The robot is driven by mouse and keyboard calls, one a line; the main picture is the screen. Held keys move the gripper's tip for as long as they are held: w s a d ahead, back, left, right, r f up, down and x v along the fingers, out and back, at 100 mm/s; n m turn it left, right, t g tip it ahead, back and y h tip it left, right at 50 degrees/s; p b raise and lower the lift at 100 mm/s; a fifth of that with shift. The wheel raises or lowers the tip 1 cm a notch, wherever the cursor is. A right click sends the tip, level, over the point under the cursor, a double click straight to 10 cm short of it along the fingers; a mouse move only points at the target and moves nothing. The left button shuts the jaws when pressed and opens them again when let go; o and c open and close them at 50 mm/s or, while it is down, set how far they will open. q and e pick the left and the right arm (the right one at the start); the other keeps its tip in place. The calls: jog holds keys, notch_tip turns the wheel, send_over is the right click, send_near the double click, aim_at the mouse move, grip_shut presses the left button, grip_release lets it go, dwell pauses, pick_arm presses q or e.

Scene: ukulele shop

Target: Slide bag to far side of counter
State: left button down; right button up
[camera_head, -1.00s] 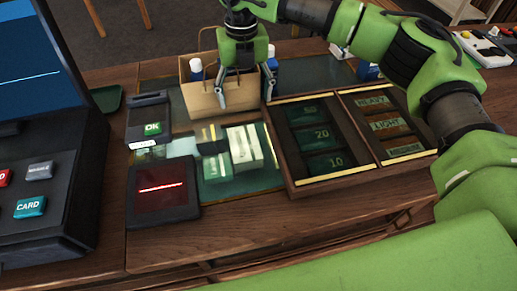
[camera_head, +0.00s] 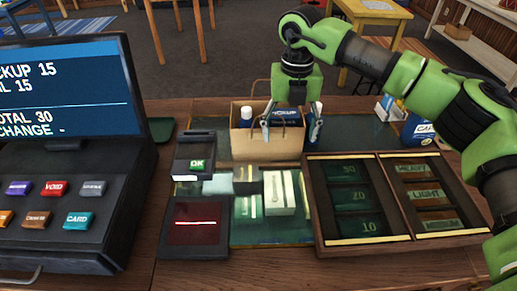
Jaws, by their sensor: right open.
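The bag (camera_head: 266,146) is a brown paper bag standing upright on the counter (camera_head: 275,269), behind several small boxes. Inside it show a blue pack marked "…CKUP" and a white-capped bottle. My right gripper (camera_head: 291,132) points down at the bag's top, with its fingers open and apart. One finger overlaps the front of the bag and the other is by its right edge. I cannot tell whether either finger touches it. My left gripper is not in view.
A card reader (camera_head: 193,157) and a scanner pad (camera_head: 194,229) lie left of the boxes. A divided wooden tray (camera_head: 317,201) is at right, with a blue container (camera_head: 418,129) behind it. The register (camera_head: 65,150) fills the left side. Green mat shows around the bag.

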notch_tip(320, 180, up, 7)
jog(key=p, duration=0.3)
jog(key=shift+f, duration=0.1)
dwell(0.4)
